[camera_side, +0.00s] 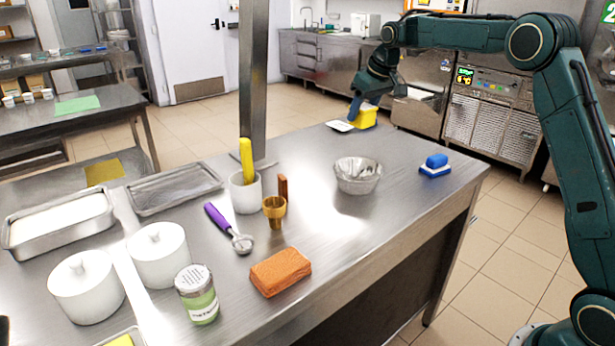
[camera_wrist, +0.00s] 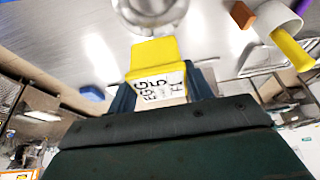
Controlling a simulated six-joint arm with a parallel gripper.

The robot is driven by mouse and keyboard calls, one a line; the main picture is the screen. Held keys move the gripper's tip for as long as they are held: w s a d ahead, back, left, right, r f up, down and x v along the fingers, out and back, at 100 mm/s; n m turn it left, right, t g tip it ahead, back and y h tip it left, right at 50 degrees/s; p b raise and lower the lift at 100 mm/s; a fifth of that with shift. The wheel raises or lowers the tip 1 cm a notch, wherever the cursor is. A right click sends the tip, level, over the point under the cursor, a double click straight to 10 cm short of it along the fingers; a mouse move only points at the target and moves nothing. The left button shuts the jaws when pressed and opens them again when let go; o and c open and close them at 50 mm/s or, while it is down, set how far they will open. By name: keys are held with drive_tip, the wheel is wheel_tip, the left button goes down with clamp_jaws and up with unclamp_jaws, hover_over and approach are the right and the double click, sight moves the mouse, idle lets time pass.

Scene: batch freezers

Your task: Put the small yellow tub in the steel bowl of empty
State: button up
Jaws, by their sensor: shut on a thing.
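The small yellow tub (camera_side: 363,118) is at the far corner of the steel table. My gripper (camera_side: 366,104) is shut on it from above. In the wrist view the tub (camera_wrist: 153,54) sits between the two fingers of my gripper (camera_wrist: 162,88), with a white printed label on the side facing the camera. I cannot tell for sure whether the tub is clear of the table. The steel bowl (camera_side: 357,178) stands upright on the table, nearer the side camera and apart from the tub. It looks empty. Part of the bowl (camera_wrist: 150,10) shows at the top of the wrist view.
A brass cup (camera_side: 274,210), a white crock (camera_side: 245,192) with a yellow handle, a purple-handled scoop (camera_side: 228,228) and an orange block (camera_side: 281,271) lie left. A white card (camera_side: 340,126) lies beside the tub.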

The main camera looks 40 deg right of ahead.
wheel_tip(320, 180, down, 14)
drive_tip(key=shift+r, duration=0.1)
idle(0.4)
drive_tip(key=shift+f, duration=2.15)
drive_tip(key=shift+f, duration=0.1)
drive_tip(key=o, duration=0.6)
drive_tip(key=shift+f, duration=0.1)
drive_tip(key=shift+c, duration=0.2)
drive_tip(key=shift+o, duration=0.9)
